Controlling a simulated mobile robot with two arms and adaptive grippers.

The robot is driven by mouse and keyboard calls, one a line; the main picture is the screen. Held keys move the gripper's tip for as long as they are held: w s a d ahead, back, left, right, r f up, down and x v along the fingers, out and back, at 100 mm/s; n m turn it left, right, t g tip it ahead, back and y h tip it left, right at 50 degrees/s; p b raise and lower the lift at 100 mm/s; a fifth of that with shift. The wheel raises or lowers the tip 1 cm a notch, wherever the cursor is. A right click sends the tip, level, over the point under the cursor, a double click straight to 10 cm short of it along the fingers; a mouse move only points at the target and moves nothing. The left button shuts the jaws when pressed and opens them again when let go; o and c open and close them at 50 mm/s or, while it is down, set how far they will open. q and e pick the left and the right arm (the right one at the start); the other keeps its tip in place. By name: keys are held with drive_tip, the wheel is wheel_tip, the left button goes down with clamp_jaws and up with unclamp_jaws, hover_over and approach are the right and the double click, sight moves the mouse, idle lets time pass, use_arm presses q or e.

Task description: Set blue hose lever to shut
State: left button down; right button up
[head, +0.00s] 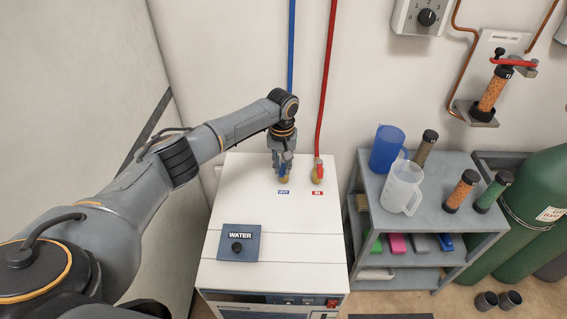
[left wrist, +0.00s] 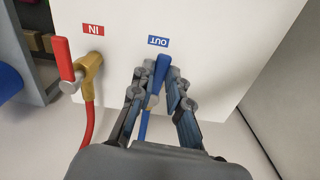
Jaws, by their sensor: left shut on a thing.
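The blue hose lever (left wrist: 162,70) shows in the left wrist view between the fingers of my left gripper (left wrist: 161,88), below the blue OUT label. My left gripper (head: 283,176) is shut on it at the top of the white cabinet (head: 240,185). In the head view the gripper hides most of the lever and its valve. The blue hose (head: 291,45) runs up the wall behind the gripper. The red lever (left wrist: 63,60) on the brass IN valve (left wrist: 90,70) stands beside it, apart from my fingers. My right gripper is not in view.
The red hose (head: 326,80) rises close to the right of my gripper. A WATER knob panel (head: 240,243) sits on the cabinet's front part. A grey cart (head: 430,225) with a blue jug (head: 386,148) and a clear jug (head: 402,188) stands to the right.

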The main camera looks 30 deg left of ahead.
use_arm(q)
drive_tip(key=shift+s+a+r+m+p, duration=0.15)
drive_tip(key=shift+a+r+m+p, duration=0.1)
drive_tip(key=shift+m+p, duration=0.5)
drive_tip(key=shift+w+a+f+m+b, duration=0.1)
drive_tip(key=shift+w+a+m+b, duration=0.55)
drive_tip(key=shift+m, duration=1.95)
drive_tip(key=shift+w+a+f+m+b, duration=0.15)
drive_tip(key=shift+a+m, duration=0.8)
drive_tip(key=shift+m, duration=1.6)
drive_tip(key=shift+w+a+m+b, duration=0.45)
drive_tip(key=shift+a+m, duration=0.35)
drive_tip(key=shift+m, duration=1.8)
drive_tip(key=c, duration=1.3)
unclamp_jaws()
